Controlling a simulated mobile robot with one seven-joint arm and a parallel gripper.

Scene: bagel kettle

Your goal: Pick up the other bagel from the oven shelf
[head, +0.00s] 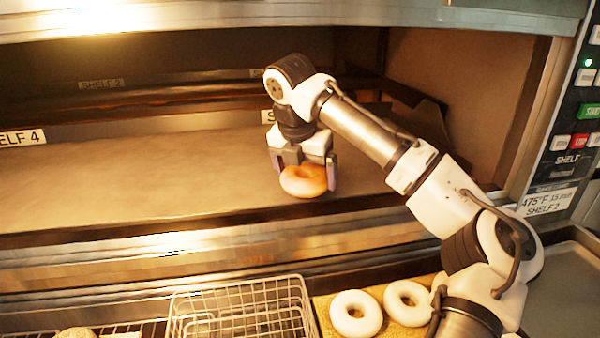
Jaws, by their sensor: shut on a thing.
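A golden-brown bagel (304,181) is between the fingers of my gripper (304,177), over the front part of the oven shelf (150,180). My gripper points down and is shut on this bagel. Whether the bagel still touches the shelf or hangs just above it, I cannot tell. No other bagel shows on the visible part of the shelf. Two pale, white bagels lie outside the oven at the bottom, one on the left (340,318) and one on the right (391,302).
An empty-looking wire basket (240,308) stands below the oven's front edge. The pale bagels lie on a tan board (322,303) beside it. The oven's right wall (470,90) and a control panel (575,130) are close to my arm. The shelf's left side is clear.

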